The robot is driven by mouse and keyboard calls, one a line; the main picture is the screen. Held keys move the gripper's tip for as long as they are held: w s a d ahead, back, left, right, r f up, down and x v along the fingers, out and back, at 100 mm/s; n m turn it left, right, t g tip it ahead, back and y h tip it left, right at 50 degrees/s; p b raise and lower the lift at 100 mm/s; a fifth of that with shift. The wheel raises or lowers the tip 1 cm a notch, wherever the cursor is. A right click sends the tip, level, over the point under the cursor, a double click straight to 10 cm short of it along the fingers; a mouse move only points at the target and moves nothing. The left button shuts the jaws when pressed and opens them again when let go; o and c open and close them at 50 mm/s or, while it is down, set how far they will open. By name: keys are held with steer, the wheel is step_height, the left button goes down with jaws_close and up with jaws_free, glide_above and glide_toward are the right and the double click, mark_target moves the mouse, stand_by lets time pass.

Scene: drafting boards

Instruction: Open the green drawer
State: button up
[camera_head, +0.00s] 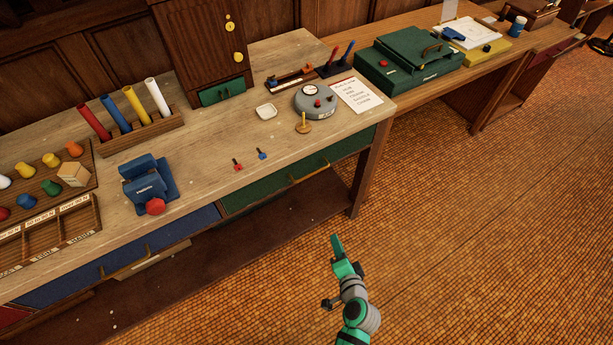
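A wide green drawer (262,189) is set in the front of the wooden workbench (215,187), below its right part. Its front looks flush with the bench, so it appears shut. A brass bar handle (310,172) is on its front. A second, small green drawer (222,92) is at the foot of the brown cabinet on the bench and also looks shut. My gripper (336,243) is over the tiled floor in front of the bench, below and apart from the wide drawer's handle. Its fingers are seen from above and behind, and their opening is not clear. It touches nothing visible.
A blue drawer (120,258) with a brass handle lies left of the wide green one. A bench leg (366,172) stands right of it. A blue device (148,184), a grey round gauge (313,101) and small tools lie on top. The floor (480,230) to the right is clear.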

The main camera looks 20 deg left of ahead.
steer(key=w+a+r+y, duration=0.3)
steer(key=w+a+r, duration=0.1)
steer(key=w, duration=0.2)
steer(key=g+y, duration=0.1)
steer(key=y, duration=0.2)
glide_toward(307, 176)
steer(key=x, duration=1)
steer(key=shift+w+f, duration=0.15)
steer(key=shift+f, duration=0.15)
jaws_close()
